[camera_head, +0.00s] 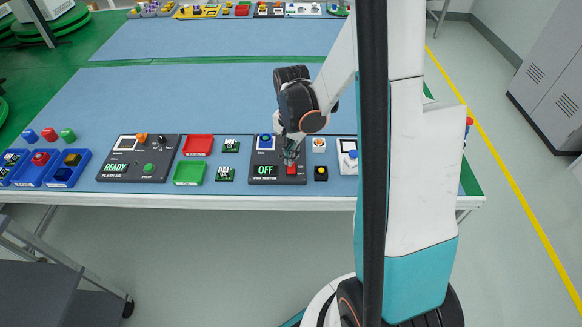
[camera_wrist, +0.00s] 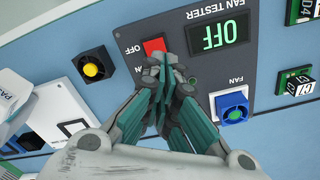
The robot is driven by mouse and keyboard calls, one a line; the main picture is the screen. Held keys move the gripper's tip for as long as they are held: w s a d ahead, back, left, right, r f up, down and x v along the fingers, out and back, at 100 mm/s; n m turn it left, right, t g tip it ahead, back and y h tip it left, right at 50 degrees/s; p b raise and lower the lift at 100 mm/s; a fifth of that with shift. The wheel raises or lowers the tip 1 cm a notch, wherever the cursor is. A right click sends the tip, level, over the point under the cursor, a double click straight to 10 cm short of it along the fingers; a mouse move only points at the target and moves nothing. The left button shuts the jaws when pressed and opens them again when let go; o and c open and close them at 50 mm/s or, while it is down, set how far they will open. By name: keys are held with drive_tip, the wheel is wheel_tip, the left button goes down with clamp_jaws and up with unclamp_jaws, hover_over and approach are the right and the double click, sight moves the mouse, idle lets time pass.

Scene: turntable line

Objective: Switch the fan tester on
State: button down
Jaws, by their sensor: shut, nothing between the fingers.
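The fan tester (camera_head: 264,180) is a dark panel near the table's front edge; it also shows in the wrist view (camera_wrist: 264,63). Its display (camera_wrist: 219,34) reads OFF in green. A blue fan (camera_wrist: 232,108) sits in the panel's FAN spot. My gripper (camera_head: 291,157) is over the panel, shut and empty. In the wrist view my gripper's fingertips (camera_wrist: 171,62) are right beside the red switch, on its ON side; I cannot tell whether they touch it.
A black block with a yellow button (camera_head: 321,174) and a white device (camera_head: 347,157) lie right of the tester. Small green boards (camera_head: 225,174), a green tray (camera_head: 189,173), a red tray (camera_head: 198,145) and the flasher panel (camera_head: 139,158) lie left. The blue tabletop behind (camera_head: 190,100) is clear.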

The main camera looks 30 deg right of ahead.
drive_tip(key=shift+f+b, duration=0.9)
drive_tip(key=shift+f, duration=0.2)
idle(1.1)
drive_tip(key=shift+r, duration=0.1)
drive_tip(key=shift+r+p, duration=2.45)
drive_tip(key=shift+r, duration=1.05)
